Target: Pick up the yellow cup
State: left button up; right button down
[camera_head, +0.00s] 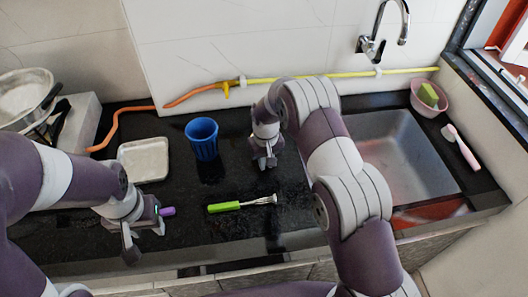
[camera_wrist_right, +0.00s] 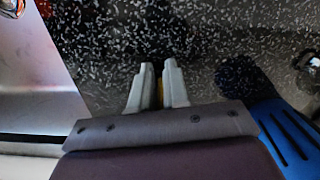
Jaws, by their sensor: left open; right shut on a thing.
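My right gripper (camera_head: 266,160) reaches down to the dark counter between the blue cup and the sink. I cannot make out the cup in the head view. My left gripper (camera_head: 146,240) is open, low over the counter's front left, beside a purple handle (camera_head: 167,211).
A blue cup (camera_head: 202,140) stands left of my right gripper and shows in the wrist view (camera_wrist_right: 285,130). A green-handled brush (camera_head: 224,207) lies in front. A white tray (camera_head: 144,160) is left, the sink (camera_head: 400,150) right. A pink bowl (camera_head: 424,106) holds a sponge.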

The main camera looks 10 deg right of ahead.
jog(key=shift+r, duration=0.3)
notch_tip(320, 180, up, 3)
jog(key=shift+w+f+b, duration=0.1)
jog(key=shift+f+b, duration=0.05)
jog(key=shift+b, duration=0.25)
jog(key=s+d+r+b, duration=0.1)
jog(key=s+d+r, duration=0.5)
jog(key=d, duration=0.4)
jog(key=shift+s+r, duration=0.15)
jog(key=shift+r, duration=0.6)
jog(key=shift+s+d, duration=0.1)
